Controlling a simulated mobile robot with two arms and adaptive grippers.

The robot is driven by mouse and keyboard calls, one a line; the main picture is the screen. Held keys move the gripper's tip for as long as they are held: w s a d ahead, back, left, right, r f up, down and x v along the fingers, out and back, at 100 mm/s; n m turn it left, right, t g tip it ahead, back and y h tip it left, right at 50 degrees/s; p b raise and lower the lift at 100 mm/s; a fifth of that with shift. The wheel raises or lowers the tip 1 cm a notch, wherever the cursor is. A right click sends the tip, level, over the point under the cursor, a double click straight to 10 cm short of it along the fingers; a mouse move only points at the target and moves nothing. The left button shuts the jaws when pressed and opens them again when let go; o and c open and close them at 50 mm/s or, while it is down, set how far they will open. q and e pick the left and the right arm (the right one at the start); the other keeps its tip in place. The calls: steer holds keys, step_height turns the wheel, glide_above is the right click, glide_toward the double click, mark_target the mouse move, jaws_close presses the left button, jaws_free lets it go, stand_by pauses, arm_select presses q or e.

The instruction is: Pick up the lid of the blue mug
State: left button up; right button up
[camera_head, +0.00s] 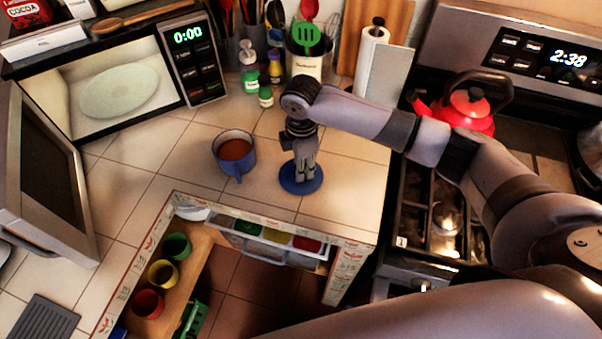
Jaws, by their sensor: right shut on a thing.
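The blue mug (236,152) stands upright and uncovered on the tiled counter, with brown liquid inside and its handle toward the front. The round blue lid (290,187) is to the right of the mug, at my right gripper (301,178). My right gripper points down and is shut on the lid's middle, where the fingers hide the grip point. I cannot tell whether the lid touches the counter. My left gripper is not in view.
An open microwave (118,92) stands at the back left. Bottles (249,75) and a utensil holder (306,66) stand behind the mug. A red kettle (467,108) sits on the stove at right. An open drawer (277,240) with colored items lies below the counter edge.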

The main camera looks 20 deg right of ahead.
steer(key=c, duration=0.5)
